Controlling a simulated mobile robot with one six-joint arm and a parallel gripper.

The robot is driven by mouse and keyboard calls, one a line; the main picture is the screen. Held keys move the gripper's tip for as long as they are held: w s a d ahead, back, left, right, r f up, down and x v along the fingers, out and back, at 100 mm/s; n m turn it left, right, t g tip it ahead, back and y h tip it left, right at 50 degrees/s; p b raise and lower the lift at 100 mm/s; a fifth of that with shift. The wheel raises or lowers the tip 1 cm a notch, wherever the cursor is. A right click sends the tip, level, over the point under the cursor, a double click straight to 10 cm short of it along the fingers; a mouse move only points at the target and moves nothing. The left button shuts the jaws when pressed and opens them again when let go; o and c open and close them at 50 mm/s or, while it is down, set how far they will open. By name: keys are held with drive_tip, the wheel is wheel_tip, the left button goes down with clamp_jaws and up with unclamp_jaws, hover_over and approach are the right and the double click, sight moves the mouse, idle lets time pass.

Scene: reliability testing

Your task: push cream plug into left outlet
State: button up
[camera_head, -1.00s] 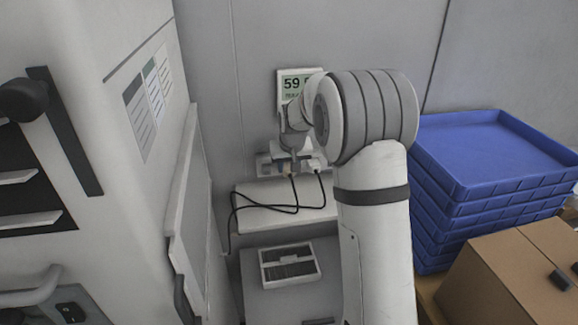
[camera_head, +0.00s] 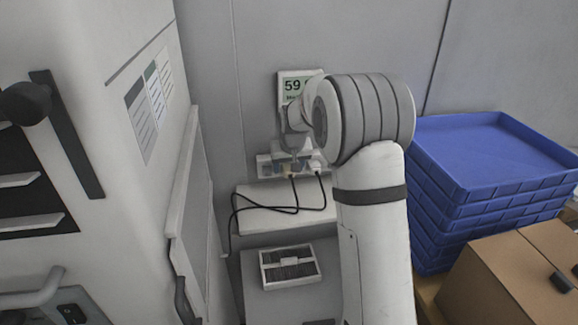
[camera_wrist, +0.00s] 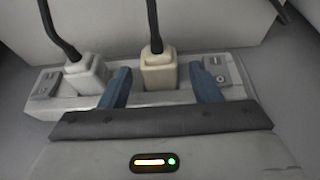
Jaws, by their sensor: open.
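The cream plug (camera_wrist: 158,70) stands upright at the middle of the outlet strip (camera_wrist: 150,99) in the wrist view, its black cord running up. Its lower end meets the strip; I cannot tell how deep it sits. My gripper (camera_wrist: 163,88) is open, one blue finger on each side of the cream plug, with gaps between. In the head view the cream plug (camera_head: 290,169) is small and partly hidden by my gripper (camera_head: 292,160). The strip's left end (camera_head: 264,166) shows an outlet with no plug; that outlet appears at right in the wrist view (camera_wrist: 216,68).
A white plug (camera_wrist: 87,74) with a black cord stands beside the cream one, also in the head view (camera_head: 316,164). A display (camera_head: 292,88) hangs above the strip. A white ledge (camera_head: 285,218) lies below, with looping cords. Blue trays (camera_head: 490,150) and a cardboard box (camera_head: 510,275) stand right.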

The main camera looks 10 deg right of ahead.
drive_tip(key=b+v, duration=0.1)
drive_tip(key=v, duration=0.7)
drive_tip(key=s+r, duration=0.3)
drive_tip(key=s, duration=1.5)
drive_tip(key=s+f+g, duration=0.1)
drive_tip(key=s+f, duration=0.1)
drive_tip(key=s, duration=0.6)
drive_tip(key=s+f, duration=0.3)
drive_tip(key=s, duration=0.6)
drive_tip(key=shift+s+g, duration=0.35)
drive_tip(key=shift+g, duration=0.05)
drive_tip(key=shift+c, duration=0.4)
